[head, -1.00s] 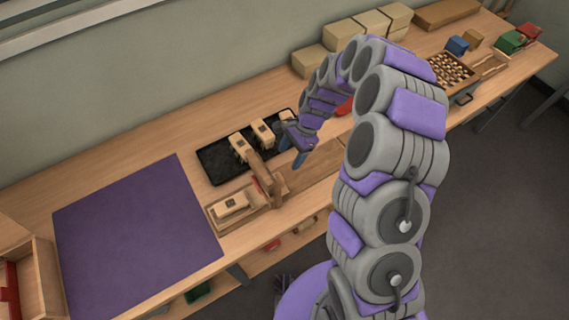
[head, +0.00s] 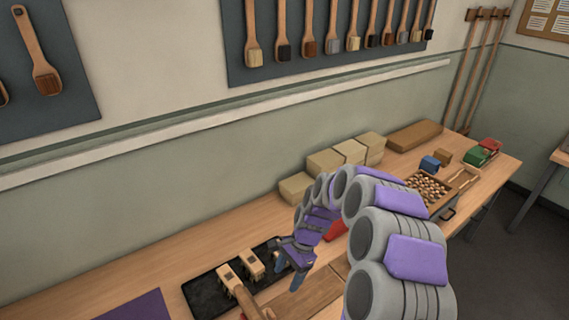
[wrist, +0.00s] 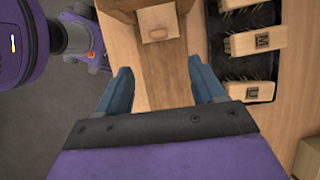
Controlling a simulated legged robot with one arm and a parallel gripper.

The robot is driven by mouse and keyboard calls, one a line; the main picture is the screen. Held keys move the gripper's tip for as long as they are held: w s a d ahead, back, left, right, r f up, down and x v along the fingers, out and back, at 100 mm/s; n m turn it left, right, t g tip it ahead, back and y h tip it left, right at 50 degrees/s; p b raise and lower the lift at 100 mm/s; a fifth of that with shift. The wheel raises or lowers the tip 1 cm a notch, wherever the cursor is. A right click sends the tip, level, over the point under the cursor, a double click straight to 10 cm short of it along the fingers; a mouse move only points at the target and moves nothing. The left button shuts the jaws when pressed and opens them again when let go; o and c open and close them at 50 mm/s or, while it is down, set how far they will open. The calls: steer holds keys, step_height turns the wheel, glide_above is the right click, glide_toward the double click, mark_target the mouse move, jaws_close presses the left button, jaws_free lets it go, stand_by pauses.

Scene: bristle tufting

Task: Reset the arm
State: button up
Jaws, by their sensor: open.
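My gripper (head: 290,268) hangs at the end of my purple and grey arm, above the workbench beside the black tray. In the wrist view my gripper (wrist: 162,88) shows two blue fingers spread apart with nothing between them. Below and ahead of the fingers lies a brown wooden board or fixture (wrist: 168,75), with a small light block (wrist: 158,34) at its far end. The fingers do not visibly hold anything.
A black tray (head: 203,294) holds several bristled wooden blocks (wrist: 255,40). A purple mat (head: 135,306) lies at lower left. Boxes (head: 325,162) line the wall, and a compartment tray (head: 428,190) stands to the right. Brushes (head: 332,28) hang on the wall.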

steer(key=s+d+r+n+h, duration=0.1)
steer(key=s+d+r+n, duration=0.3)
steer(key=s+r, duration=0.55)
steer(key=s+d+r+n+h, duration=0.1)
steer(key=s+d+r+n, duration=0.3)
steer(key=s+r, duration=0.55)
steer(key=s+d+n+h, duration=0.1)
steer(key=s+d+n, duration=0.2)
steer(key=s, duration=1.1)
steer(key=shift+s+d+f+t+h, duration=0.2)
steer(key=shift+s+d+t+h, duration=0.1)
steer(key=shift+d, duration=0.4)
steer(key=shift+w, duration=0.1)
